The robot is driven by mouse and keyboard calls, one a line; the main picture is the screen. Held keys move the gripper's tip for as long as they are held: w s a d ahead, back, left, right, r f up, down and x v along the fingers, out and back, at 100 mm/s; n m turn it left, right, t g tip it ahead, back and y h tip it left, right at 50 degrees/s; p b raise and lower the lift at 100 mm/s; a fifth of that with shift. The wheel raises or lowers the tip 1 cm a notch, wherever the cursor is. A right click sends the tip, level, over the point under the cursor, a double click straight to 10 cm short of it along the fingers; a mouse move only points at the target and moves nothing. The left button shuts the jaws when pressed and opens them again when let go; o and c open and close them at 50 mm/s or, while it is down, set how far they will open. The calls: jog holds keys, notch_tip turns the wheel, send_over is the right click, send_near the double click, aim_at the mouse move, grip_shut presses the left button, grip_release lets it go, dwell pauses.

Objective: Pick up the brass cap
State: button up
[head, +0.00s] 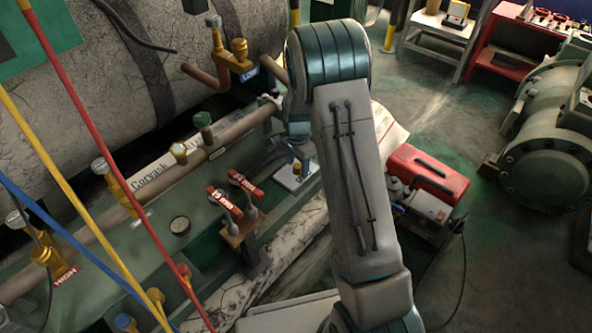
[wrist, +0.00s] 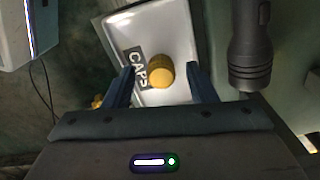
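The brass cap (wrist: 160,72) is a short yellow cylinder on a white tray (wrist: 180,42) marked CAPS in the wrist view. My gripper (wrist: 160,69) is open, with one dark blue finger on each side of the cap in the picture. Gaps show between the cap and both fingers, and nothing is held. How far the fingertips are above the tray is hard to tell. In the head view the tray (head: 284,182) lies on the green bench, and my arm hides most of the gripper there.
A dark cylindrical tool or fitting (wrist: 249,45) is close to the right finger. Red-handled valves (head: 240,190) stand left of the tray in the head view. A pipe (head: 230,137) runs behind it. A red machine (head: 428,178) stands on the floor to the right.

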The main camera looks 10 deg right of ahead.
jog(key=c, duration=0.9)
jog(key=shift+r, duration=0.1)
